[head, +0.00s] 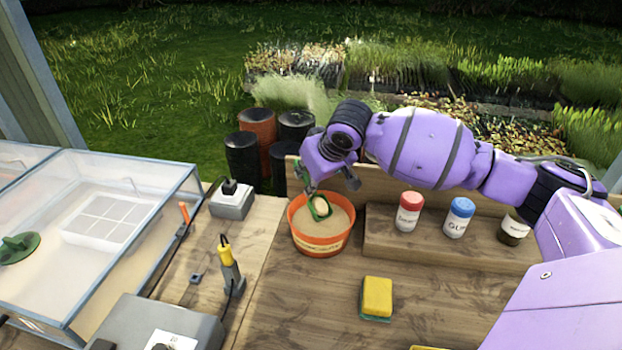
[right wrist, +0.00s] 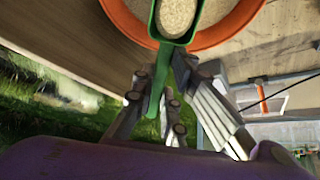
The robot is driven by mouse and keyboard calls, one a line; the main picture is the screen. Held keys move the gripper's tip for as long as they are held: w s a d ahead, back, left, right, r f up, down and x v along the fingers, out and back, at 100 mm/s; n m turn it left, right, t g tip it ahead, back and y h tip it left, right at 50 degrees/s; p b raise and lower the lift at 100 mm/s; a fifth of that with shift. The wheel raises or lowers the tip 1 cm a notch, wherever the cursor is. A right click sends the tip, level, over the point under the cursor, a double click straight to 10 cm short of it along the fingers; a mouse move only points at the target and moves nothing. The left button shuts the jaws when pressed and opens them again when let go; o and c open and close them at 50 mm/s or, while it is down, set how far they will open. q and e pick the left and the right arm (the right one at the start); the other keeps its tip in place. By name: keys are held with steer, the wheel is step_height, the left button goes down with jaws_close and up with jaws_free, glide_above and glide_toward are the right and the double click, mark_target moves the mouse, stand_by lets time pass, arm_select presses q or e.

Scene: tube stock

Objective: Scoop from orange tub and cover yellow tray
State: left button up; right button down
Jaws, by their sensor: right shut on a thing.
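The orange tub (head: 320,246) stands on the wooden bench and holds pale, sand-like grain. My right gripper (head: 328,186) is above the tub's back rim, shut on the handle of a green scoop (head: 319,209). The scoop's bowl is over the tub's grain and has pale grain in it. In the right wrist view the fingers close around the green handle (right wrist: 155,101), with the orange rim (right wrist: 238,22) behind. A thin yellow edge (head: 428,348) shows at the bottom border; I cannot tell whether it is the yellow tray. My left gripper is out of view.
A red-capped jar (head: 409,217), a blue-capped jar (head: 459,221) and a dark jar (head: 513,230) stand on a raised shelf to the right. A yellow sponge (head: 377,296) lies in front. A clear-walled case (head: 125,190) stands left. Bench around the sponge is free.

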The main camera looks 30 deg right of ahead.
step_height(320, 180, up, 3)
steer(key=shift+r+g+p, duration=0.15)
steer(key=shift+g+p, duration=0.35)
steer(key=shift+p, duration=0.4)
steer(key=shift+r+g+p, duration=0.5)
steer(key=shift+r+p, duration=0.1)
steer(key=shift+r, duration=0.55)
steer(key=shift+a+r+g+p, duration=0.1)
steer(key=shift+r+g+p, duration=0.25)
steer(key=shift+r+g, duration=0.65)
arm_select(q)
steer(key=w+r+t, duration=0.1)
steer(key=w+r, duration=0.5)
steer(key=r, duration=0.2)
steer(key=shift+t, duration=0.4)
arm_select(e)
step_height(320, 180, up, 3)
steer(key=shift+f+g+h, duration=0.1)
steer(key=shift+g+h, duration=0.2)
steer(key=shift+g, duration=0.1)
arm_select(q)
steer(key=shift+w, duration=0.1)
